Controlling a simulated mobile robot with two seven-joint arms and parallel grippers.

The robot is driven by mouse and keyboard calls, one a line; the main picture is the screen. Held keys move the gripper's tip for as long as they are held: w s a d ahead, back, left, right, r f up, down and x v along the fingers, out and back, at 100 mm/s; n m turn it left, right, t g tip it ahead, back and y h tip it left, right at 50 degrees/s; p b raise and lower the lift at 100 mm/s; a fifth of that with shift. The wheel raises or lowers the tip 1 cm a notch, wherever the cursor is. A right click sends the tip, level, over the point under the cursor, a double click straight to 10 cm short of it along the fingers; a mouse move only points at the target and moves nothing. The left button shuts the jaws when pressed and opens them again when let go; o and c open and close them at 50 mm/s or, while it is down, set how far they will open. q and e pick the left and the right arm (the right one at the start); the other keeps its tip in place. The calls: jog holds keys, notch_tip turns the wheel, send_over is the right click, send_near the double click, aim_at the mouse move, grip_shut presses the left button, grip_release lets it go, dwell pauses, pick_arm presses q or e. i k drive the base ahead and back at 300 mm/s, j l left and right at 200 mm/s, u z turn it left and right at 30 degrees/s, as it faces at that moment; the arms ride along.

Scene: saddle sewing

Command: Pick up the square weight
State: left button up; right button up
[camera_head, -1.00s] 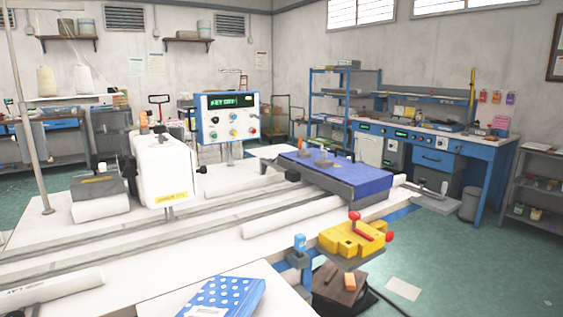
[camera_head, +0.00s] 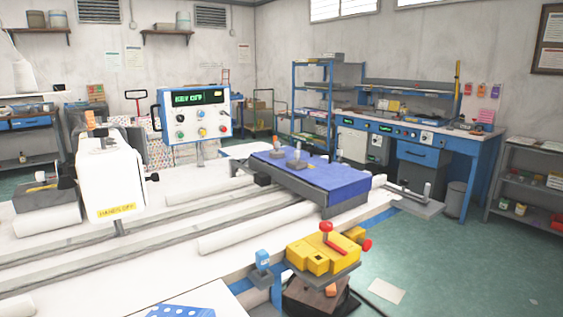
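Small grey weights sit on the blue-covered platform (camera_head: 335,180) in the middle of the head view. One grey weight with a knob (camera_head: 297,163) is near the platform's centre, and another (camera_head: 278,154) is just behind it to the left. They are too small for me to tell which one is square. Neither of my grippers shows in the head view.
A white sewing head (camera_head: 112,180) stands at the left on the long white table, beside a control panel (camera_head: 193,112). A yellow block with red knobs (camera_head: 322,252) is at the front right. Open green floor (camera_head: 470,260) lies to the right.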

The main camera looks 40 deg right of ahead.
aim_at(297, 164)
jog(key=l+u, duration=0.15)
jog(key=l, duration=0.25)
jog(key=i+l+u, duration=0.15)
jog(key=l, duration=0.2)
jog(key=l+u, duration=0.15)
jog(key=l, duration=1.4)
jog(key=i, duration=0.05)
